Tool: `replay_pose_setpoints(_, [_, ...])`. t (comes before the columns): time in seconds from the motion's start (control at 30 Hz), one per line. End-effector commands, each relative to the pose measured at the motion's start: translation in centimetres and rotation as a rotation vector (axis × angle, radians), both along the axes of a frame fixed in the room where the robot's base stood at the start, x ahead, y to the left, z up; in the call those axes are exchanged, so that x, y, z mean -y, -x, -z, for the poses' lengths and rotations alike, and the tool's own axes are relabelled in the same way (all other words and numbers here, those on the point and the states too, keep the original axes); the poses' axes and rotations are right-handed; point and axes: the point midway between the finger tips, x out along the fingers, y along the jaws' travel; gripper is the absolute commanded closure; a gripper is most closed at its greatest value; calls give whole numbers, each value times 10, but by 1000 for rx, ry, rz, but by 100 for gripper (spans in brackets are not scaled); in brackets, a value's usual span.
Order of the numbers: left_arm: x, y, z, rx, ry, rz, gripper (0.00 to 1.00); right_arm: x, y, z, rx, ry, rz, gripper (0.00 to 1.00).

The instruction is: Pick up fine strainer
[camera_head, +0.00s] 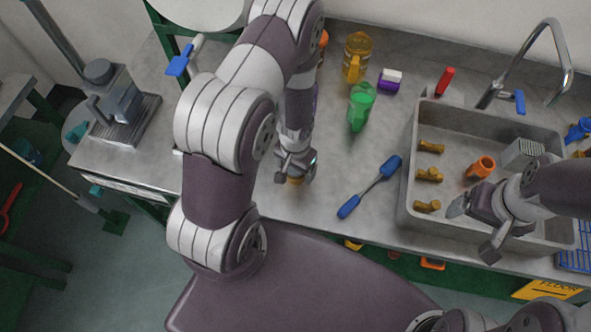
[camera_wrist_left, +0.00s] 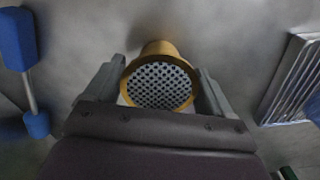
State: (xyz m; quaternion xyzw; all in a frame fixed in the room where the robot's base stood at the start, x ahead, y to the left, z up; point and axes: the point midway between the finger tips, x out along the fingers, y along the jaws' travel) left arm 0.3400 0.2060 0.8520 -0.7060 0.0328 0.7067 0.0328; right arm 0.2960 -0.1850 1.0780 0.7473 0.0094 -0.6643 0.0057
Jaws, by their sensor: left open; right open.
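The fine strainer (camera_wrist_left: 160,82) is a short brass-coloured cylinder with a round perforated grey mesh in its end. In the left wrist view it sits between the two open fingers of my left gripper (camera_wrist_left: 165,85); whether they touch it is unclear. In the head view my left gripper (camera_head: 296,172) is low over the counter, and only a small yellow bit of the strainer (camera_head: 296,181) shows under it. My right gripper (camera_head: 474,228) is open and empty over the front of the sink.
The sink (camera_head: 408,185) at the right holds several brass fittings and an orange cup (camera_head: 480,167). A blue-ended tool (camera_head: 370,187) lies right of my left gripper. The counter between is clear.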

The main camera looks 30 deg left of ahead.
Motion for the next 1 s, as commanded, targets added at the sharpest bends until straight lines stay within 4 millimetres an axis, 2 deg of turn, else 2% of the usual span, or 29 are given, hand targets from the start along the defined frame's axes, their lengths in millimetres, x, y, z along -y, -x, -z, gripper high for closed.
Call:
replay_pose_setpoints(0.03, [0, 0, 0, 0, 0, 0, 17, 0, 0, 0, 0, 0, 0, 11])
replay_pose_setpoints(0.07, [0, 0, 0, 0, 0, 0, 23, 0, 0, 0, 0, 0, 0, 11])
replay_pose_setpoints(0.1, [0, 0, 0, 0, 0, 0, 36, 0, 0, 0, 0, 0, 0, 11])
replay_pose_setpoints(0.17, [0, 0, 0, 0, 0, 0, 54, 0, 0, 0, 0, 0, 0, 11])
replay_pose_setpoints(0.53, [0, 0, -7, 1, 0, -1, 54, 0, 0, -3, 0, 0, 0, 11])
replay_pose_setpoints(0.67, [0, 0, -24, 1, -1, -1, 54, 0, 0, -11, 0, 0, 0, 11])
replay_pose_setpoints(0.77, [0, -1, -46, 2, -2, 0, 54, 0, 0, -22, 0, 0, 0, 11])
replay_pose_setpoints(0.9, [28, -10, -66, 0, -2, 7, 54, 0, 0, -41, 0, 0, 0, 11])
replay_pose_setpoints(1.0, [51, -19, -75, 3, -2, 6, 54, 0, 0, -45, 1, 0, 0, 11])
